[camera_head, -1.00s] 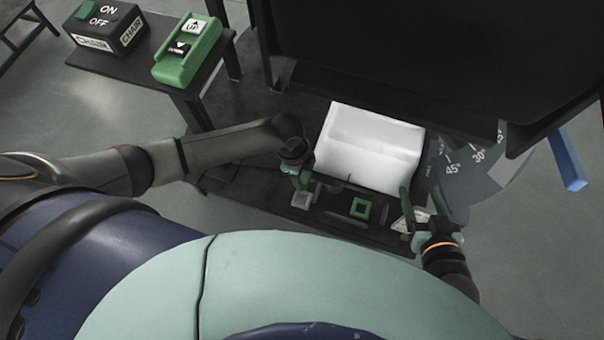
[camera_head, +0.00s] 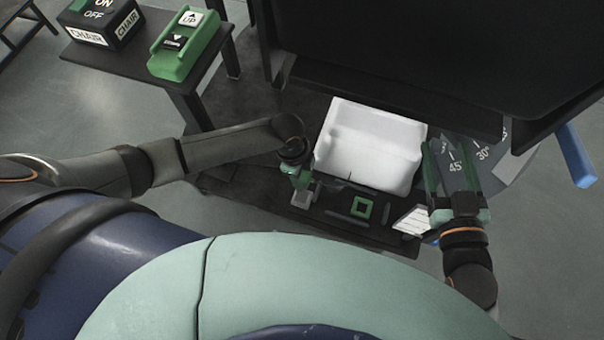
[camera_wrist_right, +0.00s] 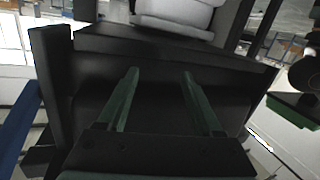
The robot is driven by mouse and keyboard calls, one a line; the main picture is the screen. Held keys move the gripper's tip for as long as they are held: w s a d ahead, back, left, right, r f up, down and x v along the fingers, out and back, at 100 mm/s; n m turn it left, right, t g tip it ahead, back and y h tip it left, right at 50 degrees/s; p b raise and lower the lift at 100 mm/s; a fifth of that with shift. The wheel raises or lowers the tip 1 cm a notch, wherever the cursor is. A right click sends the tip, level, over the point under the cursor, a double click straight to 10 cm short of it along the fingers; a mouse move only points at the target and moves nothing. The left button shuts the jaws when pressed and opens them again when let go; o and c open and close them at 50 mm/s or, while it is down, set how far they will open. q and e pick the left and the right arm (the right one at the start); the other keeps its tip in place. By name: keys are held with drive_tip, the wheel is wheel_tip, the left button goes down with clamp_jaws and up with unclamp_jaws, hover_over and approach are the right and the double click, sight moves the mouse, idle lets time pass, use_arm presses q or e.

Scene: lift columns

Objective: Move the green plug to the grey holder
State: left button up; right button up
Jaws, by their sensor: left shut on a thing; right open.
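My left gripper (camera_head: 301,183) is at the left end of a dark low platform, shut and pointing down, directly over a small grey block-like holder (camera_head: 302,199). Green shows at its fingertips, seemingly the green plug, but fingers and plug blend, and I cannot tell whether the plug touches the holder. A green square frame (camera_head: 361,207) lies to the right on the platform. My right gripper (camera_head: 450,160) is open and empty, right of the white box; its two parted fingers also show in the right wrist view (camera_wrist_right: 160,75).
A white box (camera_head: 370,150) stands behind the platform (camera_head: 335,222). A dark panel (camera_head: 420,60) fills the upper right, with a blue bar (camera_head: 575,155) beside it. A side table holds a green UP/DOWN box (camera_head: 185,45) and a black ON/OFF box (camera_head: 100,22).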

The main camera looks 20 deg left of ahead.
use_arm(q)
drive_tip(key=shift+f+b, duration=0.35)
drive_tip(key=shift+b, duration=0.05)
drive_tip(key=shift+f+b, duration=0.6)
drive_tip(key=shift+b, duration=0.1)
drive_tip(key=shift+f+b, duration=0.45)
drive_tip(key=shift+b, duration=0.1)
drive_tip(key=shift+f+b, duration=0.25)
drive_tip(key=shift+b, duration=0.05)
use_arm(e)
drive_tip(key=shift+s+a+r+n+t+y, duration=0.4)
drive_tip(key=shift+s+r+n+t+y, duration=1.45)
drive_tip(key=shift+r, duration=3.05)
drive_tip(key=shift+s+a+r+n+t+y, duration=0.4)
drive_tip(key=shift+s+r+n+t+y, duration=0.75)
drive_tip(key=shift+r+n+y, duration=2.5)
use_arm(q)
drive_tip(key=shift+f+b, duration=0.8)
drive_tip(key=shift+b, duration=0.1)
wheel_tip(320, 180, down, 4)
drive_tip(key=b, duration=0.5)
drive_tip(key=shift+f, duration=1.05)
use_arm(e)
drive_tip(key=shift+s+a+f+m+g, duration=0.1)
drive_tip(key=shift+a+f+m+g, duration=0.1)
drive_tip(key=shift+f+m, duration=0.7)
drive_tip(key=shift+a+f+m+g, duration=0.15)
drive_tip(key=shift+f+m+g, duration=0.05)
drive_tip(key=shift+f+m, duration=0.65)
